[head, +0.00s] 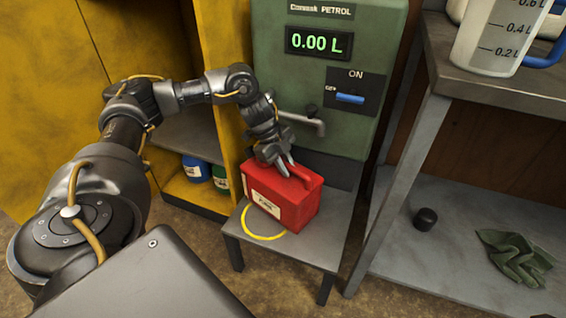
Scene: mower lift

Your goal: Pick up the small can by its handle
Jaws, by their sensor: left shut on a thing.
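The small can (293,205) is a red box-shaped can with a pale label on its front. It stands upright on a low grey stand (318,244) in front of the green petrol dispenser. My left gripper (284,170) is over the top of the can, its fingers shut on the can's handle. The fingers and wrist hide much of the handle. My right gripper is not in view.
The green petrol dispenser (281,80) reads 0.00 L, with a spout close behind my left wrist. A metal workbench (465,90) with a measuring jug (490,45) stands at the right. A dark cap (426,218) and green gloves (513,255) lie on its lower shelf. A yellow cabinet (222,45) stands left.

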